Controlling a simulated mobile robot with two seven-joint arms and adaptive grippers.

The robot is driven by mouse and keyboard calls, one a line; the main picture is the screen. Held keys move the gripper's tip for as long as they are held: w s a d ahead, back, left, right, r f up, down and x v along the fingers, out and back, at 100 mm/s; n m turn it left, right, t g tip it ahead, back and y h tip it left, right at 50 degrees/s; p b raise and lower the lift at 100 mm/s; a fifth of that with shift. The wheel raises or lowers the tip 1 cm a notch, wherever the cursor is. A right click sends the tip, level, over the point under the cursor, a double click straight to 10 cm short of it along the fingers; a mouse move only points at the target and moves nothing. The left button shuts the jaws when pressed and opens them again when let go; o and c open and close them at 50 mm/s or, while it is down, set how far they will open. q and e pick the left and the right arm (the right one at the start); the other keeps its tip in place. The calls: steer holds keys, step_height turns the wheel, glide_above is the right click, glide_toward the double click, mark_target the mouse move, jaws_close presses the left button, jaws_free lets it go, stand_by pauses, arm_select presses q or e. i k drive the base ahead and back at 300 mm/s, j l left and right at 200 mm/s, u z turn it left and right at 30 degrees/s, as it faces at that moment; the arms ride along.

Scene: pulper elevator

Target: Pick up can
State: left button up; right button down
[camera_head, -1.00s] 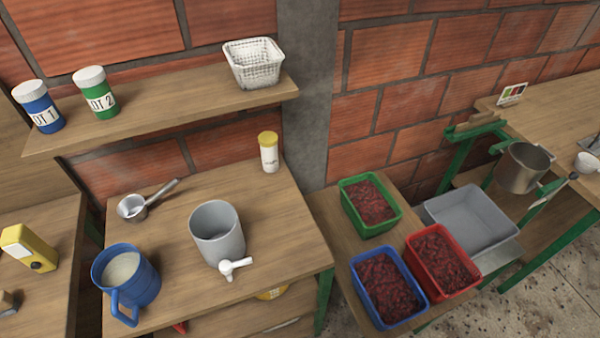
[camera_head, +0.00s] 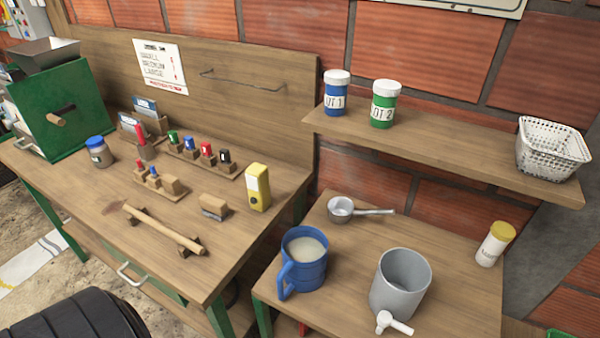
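A blue can labelled LOT 1 (camera_head: 336,94) with a white lid stands upright on the wooden wall shelf. A green can labelled LOT 2 (camera_head: 383,104), also with a white lid, stands just right of it. On the lower table stands a grey cylindrical container (camera_head: 400,284) with a white tap, open at the top. A blue jug (camera_head: 304,262) holding pale liquid stands left of it. A white container with a yellow lid (camera_head: 495,243) stands at the table's right. Neither of my grippers is in view.
A white basket (camera_head: 552,150) stands at the shelf's right end. A metal ladle (camera_head: 342,209) lies behind the jug. The left bench (camera_head: 85,205) holds a yellow device (camera_head: 258,187), small coloured pieces in wooden racks, a jar (camera_head: 99,152) and a green machine (camera_head: 62,112).

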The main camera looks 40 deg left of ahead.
mark_target(305, 248)
steer(key=u, duration=1.05)
